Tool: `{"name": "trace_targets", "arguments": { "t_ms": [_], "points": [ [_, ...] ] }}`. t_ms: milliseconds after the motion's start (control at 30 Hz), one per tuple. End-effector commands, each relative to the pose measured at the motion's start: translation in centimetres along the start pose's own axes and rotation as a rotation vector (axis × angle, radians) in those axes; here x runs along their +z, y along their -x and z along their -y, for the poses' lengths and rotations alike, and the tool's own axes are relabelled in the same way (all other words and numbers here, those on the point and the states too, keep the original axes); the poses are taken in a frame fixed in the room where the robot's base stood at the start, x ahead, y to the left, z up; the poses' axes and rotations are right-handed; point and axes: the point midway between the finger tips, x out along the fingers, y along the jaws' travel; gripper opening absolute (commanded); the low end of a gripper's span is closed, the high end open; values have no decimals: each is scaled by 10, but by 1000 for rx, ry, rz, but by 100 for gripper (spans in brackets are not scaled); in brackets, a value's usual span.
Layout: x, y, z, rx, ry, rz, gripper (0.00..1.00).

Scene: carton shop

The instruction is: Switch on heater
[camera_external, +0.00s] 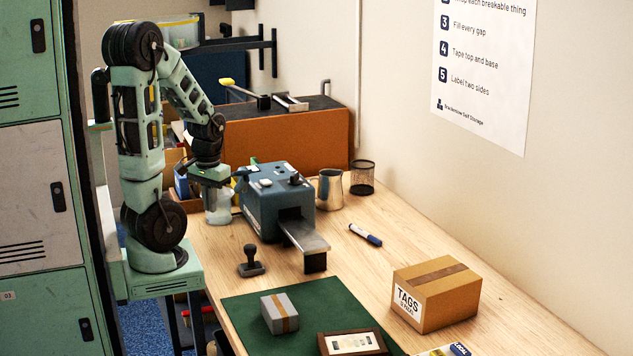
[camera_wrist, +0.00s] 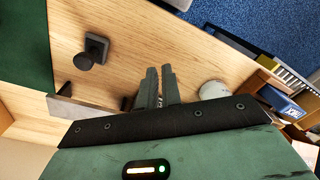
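The heater seems to be the teal-blue box machine (camera_external: 262,212) on the bench; no label naming it is readable. It has a dark slot, a metal tray in front (camera_external: 304,236), and a pale button (camera_external: 265,182) and black knob (camera_external: 295,179) on top. My gripper (camera_external: 243,174) is at the machine's upper left side, close to its top edge; contact cannot be told. In the wrist view my fingers (camera_wrist: 160,86) lie close together with nothing visible held. There the metal tray (camera_wrist: 78,108) shows at the left, and my gripper body hides most of the machine.
A stamp (camera_external: 251,262) stands in front of the machine, and a translucent jar (camera_external: 218,207) at its left. A metal jug (camera_external: 330,189) and mesh cup (camera_external: 362,178) are behind right. A marker (camera_external: 365,235), carton (camera_external: 436,294) and green mat (camera_external: 245,310) lie nearer.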

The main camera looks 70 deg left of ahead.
Motion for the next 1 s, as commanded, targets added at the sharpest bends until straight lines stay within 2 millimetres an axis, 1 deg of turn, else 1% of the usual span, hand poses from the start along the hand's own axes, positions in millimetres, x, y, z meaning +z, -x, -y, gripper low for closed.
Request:
{"name": "trace_targets", "arguments": {
  "t_ms": [67, 167, 267, 300, 500, 567, 667, 800, 900, 1000],
  "points": [
    [-7, 8, 3, -17, -40, 14, 0],
    [-24, 22, 10, -55, -148, 47, 0],
    [-48, 39, 21, -106, -309, 106, 0],
    [-59, 46, 25, -126, -381, 134, 0],
    [-104, 67, 42, -191, -692, 269, 0],
    [-118, 75, 43, -190, -758, 297, 0],
    [-140, 96, 32, -120, -763, 267, 0],
    [-166, 127, 5, 16, -705, 177, 0],
    [-183, 147, -12, 100, -677, 119, 0],
    [-193, 160, -23, 157, -662, 80, 0]
  ]
}}
